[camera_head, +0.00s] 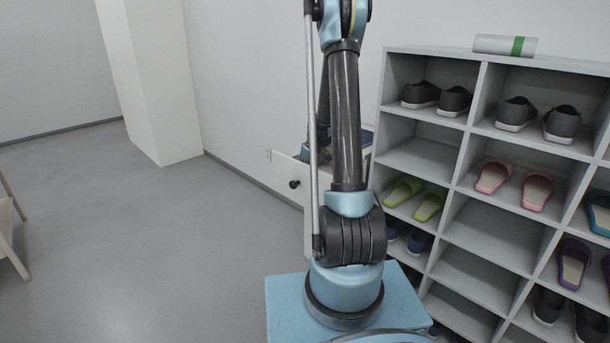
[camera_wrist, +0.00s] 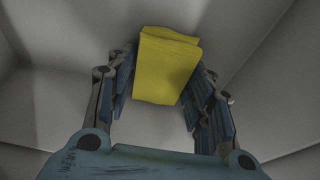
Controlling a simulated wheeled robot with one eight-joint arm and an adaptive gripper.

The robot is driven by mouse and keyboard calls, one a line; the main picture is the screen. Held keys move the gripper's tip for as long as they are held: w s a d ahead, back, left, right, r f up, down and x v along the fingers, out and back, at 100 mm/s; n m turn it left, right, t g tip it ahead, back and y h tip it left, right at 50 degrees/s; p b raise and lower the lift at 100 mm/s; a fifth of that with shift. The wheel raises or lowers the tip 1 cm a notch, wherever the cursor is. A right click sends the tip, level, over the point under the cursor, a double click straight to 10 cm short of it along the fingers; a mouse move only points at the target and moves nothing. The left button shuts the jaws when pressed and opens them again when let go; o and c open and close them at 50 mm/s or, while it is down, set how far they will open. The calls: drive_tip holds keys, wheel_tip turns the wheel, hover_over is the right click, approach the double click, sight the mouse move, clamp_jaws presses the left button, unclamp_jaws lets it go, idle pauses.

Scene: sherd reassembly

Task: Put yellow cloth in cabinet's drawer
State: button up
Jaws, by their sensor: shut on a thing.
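The folded yellow cloth (camera_wrist: 168,62) shows in the wrist view, between the two fingers of my gripper (camera_wrist: 165,82). My gripper is shut on the cloth. Pale grey-white surfaces surround the cloth and fingers, with corners showing; they look like the inside of a box or drawer. In the head view, a white drawer front (camera_head: 288,171) with a black knob (camera_head: 294,184) stands out from the cabinet behind my arm.
A grey shoe rack (camera_head: 468,130) with several shoes and slippers stands close on the right. A white and green cylinder (camera_head: 505,45) lies on its top. A white pillar (camera_head: 150,80) stands at the back left.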

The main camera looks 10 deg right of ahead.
drive_tip(key=o, duration=1.1)
